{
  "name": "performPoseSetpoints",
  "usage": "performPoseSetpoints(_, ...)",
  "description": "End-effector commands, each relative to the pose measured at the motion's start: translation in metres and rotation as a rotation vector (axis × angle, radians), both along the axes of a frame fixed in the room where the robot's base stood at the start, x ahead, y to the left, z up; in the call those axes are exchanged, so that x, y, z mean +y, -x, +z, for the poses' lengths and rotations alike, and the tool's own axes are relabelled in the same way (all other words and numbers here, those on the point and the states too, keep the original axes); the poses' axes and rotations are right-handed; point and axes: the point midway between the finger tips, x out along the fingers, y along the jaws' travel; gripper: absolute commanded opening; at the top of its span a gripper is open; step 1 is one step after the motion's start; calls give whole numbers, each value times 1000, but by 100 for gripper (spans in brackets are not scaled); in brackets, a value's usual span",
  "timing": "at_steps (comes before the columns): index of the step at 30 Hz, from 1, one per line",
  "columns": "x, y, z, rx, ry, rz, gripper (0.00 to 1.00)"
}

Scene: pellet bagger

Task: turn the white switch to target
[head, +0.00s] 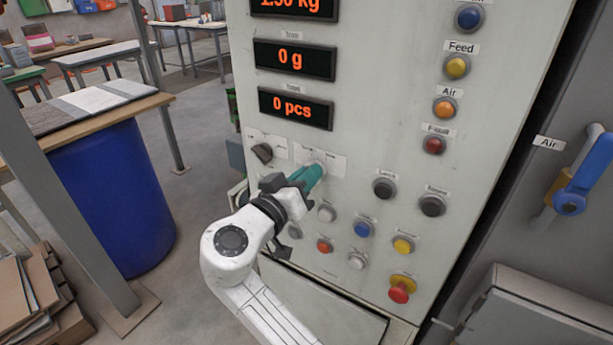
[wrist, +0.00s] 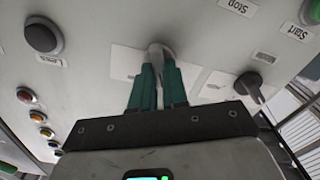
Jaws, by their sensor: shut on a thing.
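The white switch (wrist: 160,50) sits on the pale control panel (wrist: 100,50), and a grey-white knob shows between my fingertips in the wrist view. My gripper (wrist: 158,70) has teal fingers closed on the switch from both sides. In the head view my gripper (head: 318,170) reaches the panel below the "0 pcs" display, and its fingers hide most of the switch. A white label plate lies behind the switch; its markings are too small to read, so I cannot tell the switch's setting.
A black rotary knob (head: 262,153) is close to the left of my gripper. Black buttons (head: 384,188) are to the right, with several coloured buttons below. A red emergency button (head: 399,290) is lower right. A blue barrel (head: 115,195) stands left of the panel.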

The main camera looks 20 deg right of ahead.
Motion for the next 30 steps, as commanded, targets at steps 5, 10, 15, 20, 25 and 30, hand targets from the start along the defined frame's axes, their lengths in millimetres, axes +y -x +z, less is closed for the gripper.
performPoseSetpoints(5, 1, 0, 0, 47, 34, 1, 0)
performPoseSetpoints(10, 1, -1, 0, 68, 48, 2, 0)
performPoseSetpoints(15, 1, -1, 0, 72, 51, 2, 0)
performPoseSetpoints(20, 1, -1, -1, 72, 51, 2, 0)
performPoseSetpoints(25, 1, -1, 0, 70, 51, 2, 23)
performPoseSetpoints(30, 1, -1, 0, 70, 50, 1, 39)
